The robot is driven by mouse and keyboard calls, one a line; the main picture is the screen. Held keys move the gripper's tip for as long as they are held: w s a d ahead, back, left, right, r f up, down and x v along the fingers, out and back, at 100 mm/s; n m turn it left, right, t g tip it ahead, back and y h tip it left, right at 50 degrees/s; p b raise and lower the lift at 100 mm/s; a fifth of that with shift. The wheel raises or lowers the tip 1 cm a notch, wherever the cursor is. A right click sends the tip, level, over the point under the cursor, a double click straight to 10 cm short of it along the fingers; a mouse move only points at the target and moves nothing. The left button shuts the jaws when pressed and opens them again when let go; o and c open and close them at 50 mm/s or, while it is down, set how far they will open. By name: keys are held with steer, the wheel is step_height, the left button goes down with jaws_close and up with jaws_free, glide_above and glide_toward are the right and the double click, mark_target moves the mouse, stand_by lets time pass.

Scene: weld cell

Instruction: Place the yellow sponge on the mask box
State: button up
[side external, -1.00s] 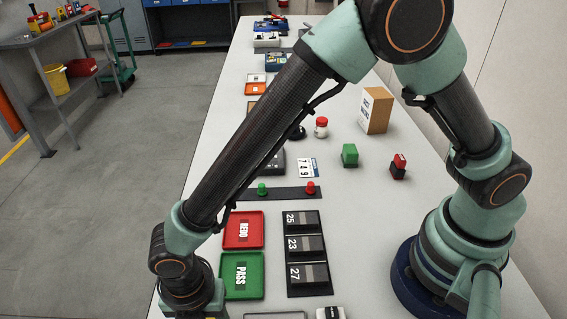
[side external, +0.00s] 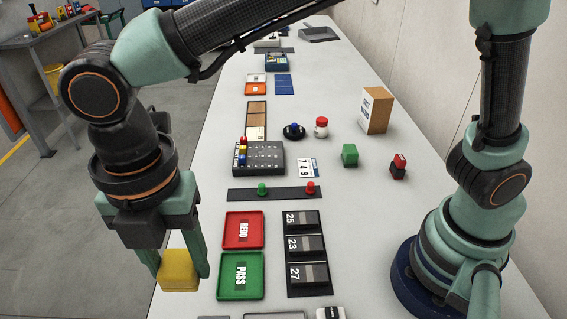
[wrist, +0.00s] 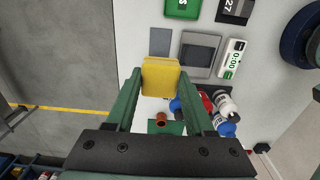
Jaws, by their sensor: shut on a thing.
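The yellow sponge (side external: 179,271) is between the fingers of my gripper (side external: 183,277), which is shut on it. My gripper points down at the left edge of the table, left of the green PASS tray, with the sponge held up. In the wrist view the sponge (wrist: 160,77) sits between the fingertips (wrist: 160,75). A tan and white upright box (side external: 376,110) stands at the right side of the table, far from my gripper. It may be the mask box, but its label is too small to read.
The red REDO tray (side external: 243,231) and green PASS tray (side external: 240,276) lie beside a black numbered rack (side external: 307,252). Green (side external: 350,155) and red-black (side external: 398,166) blocks stand near the box. Several bottles (wrist: 226,112) and a timer (wrist: 232,59) show in the wrist view.

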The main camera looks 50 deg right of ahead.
steer(key=w+d+r+m, duration=0.1)
steer(key=w+d+m, duration=0.4)
steer(key=w+d, duration=1.1)
steer(key=w+d+m, duration=0.3)
steer(key=w+d, duration=0.1)
steer(key=d, duration=0.9)
steer(key=w+d+m, duration=0.3)
steer(key=w+d, duration=0.1)
steer(key=d, duration=0.9)
steer(key=m, duration=0.7)
glide_toward(382, 97)
steer(key=shift+w+d+f, duration=0.1)
steer(key=shift+w+f, duration=0.05)
steer(key=shift+f, duration=3)
steer(key=shift+f, duration=0.1)
